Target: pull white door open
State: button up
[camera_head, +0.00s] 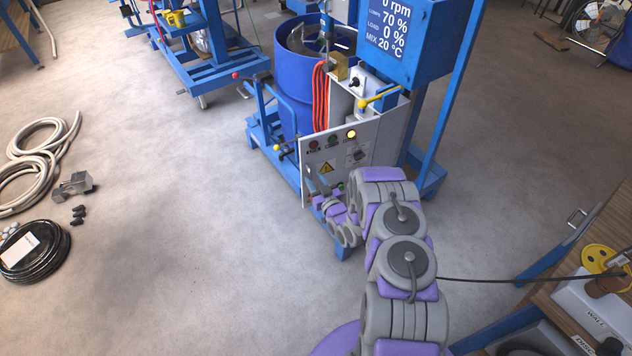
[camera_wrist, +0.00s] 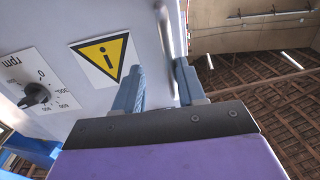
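The white door (camera_head: 318,158) is the front panel of the blue machine's control cabinet. It carries coloured buttons, a yellow warning triangle and a dial. In the wrist view the door (camera_wrist: 60,35) fills the upper left. A grey metal handle (camera_wrist: 165,35) runs along its right side. My gripper (camera_head: 318,190) is at the door's lower left in the head view. In the wrist view my gripper (camera_wrist: 160,68) has its two fingers apart, with the handle's line running toward the gap between them. I cannot tell whether they touch it.
A blue drum (camera_head: 290,90) and orange hoses (camera_head: 320,95) stand behind the door. A blue display box (camera_head: 425,40) hangs above. Coiled hoses (camera_head: 35,165) lie on the floor at left. A wooden bench (camera_head: 590,250) is at right.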

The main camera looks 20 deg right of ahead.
jog(key=shift+s, duration=0.1)
jog(key=s+d+p, duration=0.2)
jog(key=s, duration=1.5)
jog(key=shift+d, duration=0.35)
jog(key=shift+f, duration=0.1)
